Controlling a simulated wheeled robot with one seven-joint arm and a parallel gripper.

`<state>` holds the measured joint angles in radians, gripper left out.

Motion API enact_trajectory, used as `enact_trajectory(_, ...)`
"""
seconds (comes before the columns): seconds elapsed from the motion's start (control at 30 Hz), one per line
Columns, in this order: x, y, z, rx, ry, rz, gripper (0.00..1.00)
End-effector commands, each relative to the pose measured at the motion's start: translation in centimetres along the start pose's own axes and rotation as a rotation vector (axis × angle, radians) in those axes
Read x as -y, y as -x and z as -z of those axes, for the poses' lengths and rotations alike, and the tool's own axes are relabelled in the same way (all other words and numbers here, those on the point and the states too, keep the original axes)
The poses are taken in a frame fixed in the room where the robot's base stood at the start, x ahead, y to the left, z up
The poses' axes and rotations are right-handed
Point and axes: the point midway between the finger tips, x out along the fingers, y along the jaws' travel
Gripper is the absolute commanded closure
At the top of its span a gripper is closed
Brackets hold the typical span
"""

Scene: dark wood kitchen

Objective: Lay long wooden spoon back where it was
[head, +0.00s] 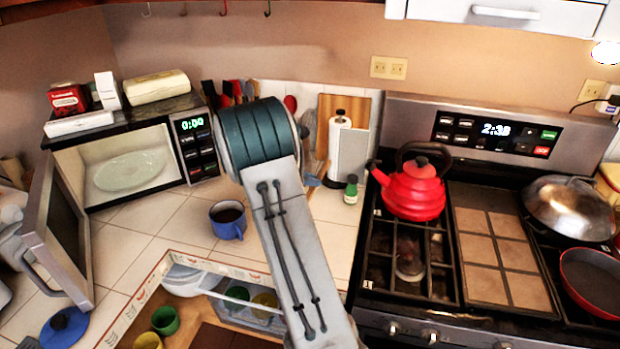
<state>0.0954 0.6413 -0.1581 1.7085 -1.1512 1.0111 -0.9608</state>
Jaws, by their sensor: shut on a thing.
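My arm rises from the bottom centre of the head view and ends in a large teal joint. My gripper is hidden behind this arm, so its jaws and anything in them do not show. I cannot make out the long wooden spoon for sure. A thin brown stick-like thing (323,170) shows just right of my arm on the counter, beside a small blue item (312,180). Several utensils (232,92) stand upright against the back wall behind the teal joint, partly covered by it.
A microwave (120,165) stands at left with its door swung open. A blue mug (227,220) stands on the tiled counter (140,245). A paper towel roll (339,135) and a green bottle (351,190) stand right of my arm. A red kettle (413,192) sits on the stove.

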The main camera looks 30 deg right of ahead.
Motion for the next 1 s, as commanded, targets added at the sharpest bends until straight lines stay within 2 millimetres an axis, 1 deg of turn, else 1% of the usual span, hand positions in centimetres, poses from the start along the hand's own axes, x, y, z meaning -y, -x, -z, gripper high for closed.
enact_trajectory(0.27,0.0,-0.2,0.4,0.000,0.001,0.000,1.00)
enact_trajectory(0.3,0.0,-0.2,0.3,0.000,0.000,0.000,0.71)
enact_trajectory(0.33,0.0,-0.2,0.3,0.000,0.000,0.000,0.62)
enact_trajectory(0.37,0.0,-0.1,0.3,0.000,0.000,0.000,0.60)
enact_trajectory(0.63,0.0,-0.1,0.2,0.000,0.000,0.000,0.60)
enact_trajectory(0.73,0.0,0.3,-0.1,0.000,0.000,-0.001,0.60)
enact_trajectory(0.87,-0.1,2.3,0.1,0.001,0.000,-0.005,0.60)
enact_trajectory(1.0,-0.1,5.4,0.1,0.001,-0.001,-0.006,0.60)
